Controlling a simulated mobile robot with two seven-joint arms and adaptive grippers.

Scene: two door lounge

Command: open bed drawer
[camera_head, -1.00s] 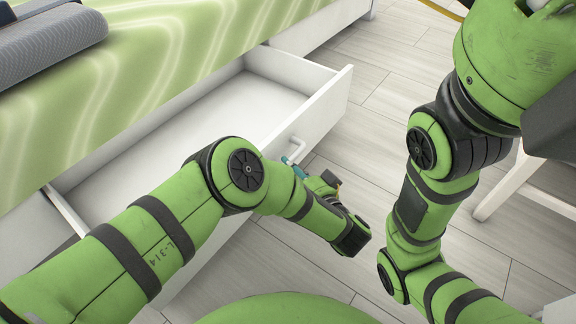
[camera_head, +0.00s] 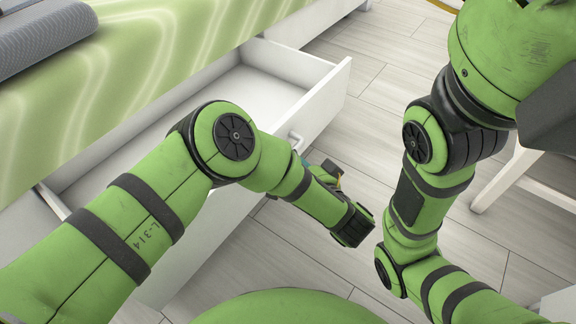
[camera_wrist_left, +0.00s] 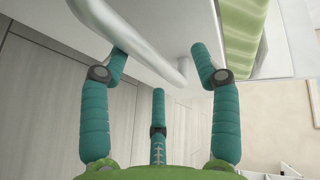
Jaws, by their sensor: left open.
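The white bed drawer (camera_head: 318,98) stands pulled out from under the bed, with its empty inside showing. Its light bar handle (camera_head: 297,138) is on the front face. My left gripper (camera_head: 328,170) is just outside the drawer front, close to the handle and partly hidden by my arm. In the left wrist view the teal fingers of the gripper (camera_wrist_left: 160,52) are spread open. The handle (camera_wrist_left: 150,50) runs between them, and I cannot tell whether they touch it. My right arm shows at the right, but its gripper is out of view.
The bed has a green patterned cover (camera_head: 150,75) and a grey cushion (camera_head: 45,38) at the top left. A white furniture leg (camera_head: 500,175) stands at the right. Light plank floor (camera_head: 385,110) lies open beyond the drawer.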

